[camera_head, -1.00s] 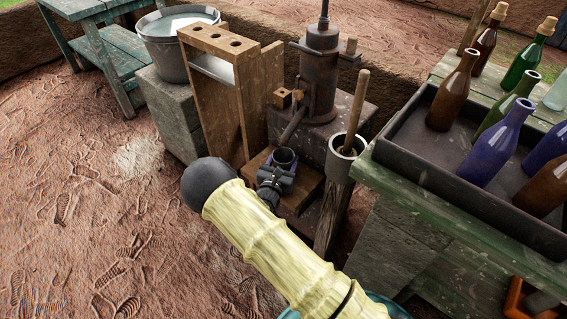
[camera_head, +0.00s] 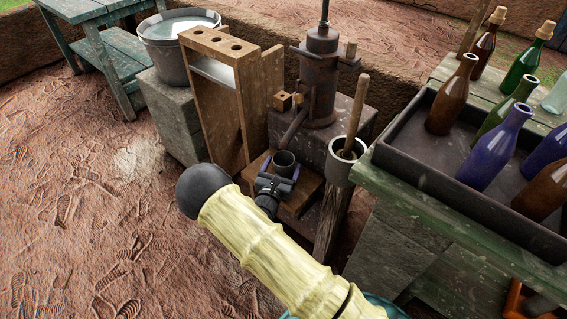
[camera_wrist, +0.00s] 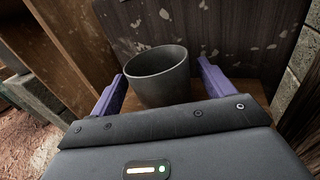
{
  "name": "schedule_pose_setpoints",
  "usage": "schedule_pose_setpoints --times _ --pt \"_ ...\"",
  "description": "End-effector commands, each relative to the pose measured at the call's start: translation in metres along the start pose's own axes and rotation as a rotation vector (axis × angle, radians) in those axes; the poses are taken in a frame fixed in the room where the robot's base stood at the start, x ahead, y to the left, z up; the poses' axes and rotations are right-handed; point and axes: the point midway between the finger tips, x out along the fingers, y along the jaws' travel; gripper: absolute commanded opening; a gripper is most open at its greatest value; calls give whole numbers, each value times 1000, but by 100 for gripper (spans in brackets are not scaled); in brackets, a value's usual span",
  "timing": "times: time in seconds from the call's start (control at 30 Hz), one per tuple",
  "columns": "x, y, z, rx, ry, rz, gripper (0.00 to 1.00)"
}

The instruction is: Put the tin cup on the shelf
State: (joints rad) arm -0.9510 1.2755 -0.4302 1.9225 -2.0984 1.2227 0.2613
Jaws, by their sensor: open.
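The tin cup (camera_head: 284,162) is a dark grey open-topped cup. It stands upright on a low wooden shelf (camera_head: 311,184) below the rusty pump. My gripper (camera_head: 281,176) is open at the cup. In the wrist view, the cup (camera_wrist: 158,76) sits between the two purple fingers of my gripper (camera_wrist: 160,92), one on each side. A gap shows at the right finger; the left finger is close to the cup's side. The cup's lower part is hidden behind the gripper body in the wrist view.
A tall wooden rack (camera_head: 214,100) stands left of the cup. A rusty pump (camera_head: 320,80) stands behind it on a block. A grey pot with a wooden handle (camera_head: 341,168) is on a post at right. A bottle tray (camera_head: 420,170) lies further right.

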Motion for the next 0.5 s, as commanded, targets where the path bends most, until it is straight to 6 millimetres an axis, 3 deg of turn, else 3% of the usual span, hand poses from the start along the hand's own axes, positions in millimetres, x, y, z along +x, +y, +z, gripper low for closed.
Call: schedule_pose_setpoints --times 0.3,0.5 --pt "-64 1 2 -3 2 4 81" --pt "-94 0 1 -2 0 2 81"
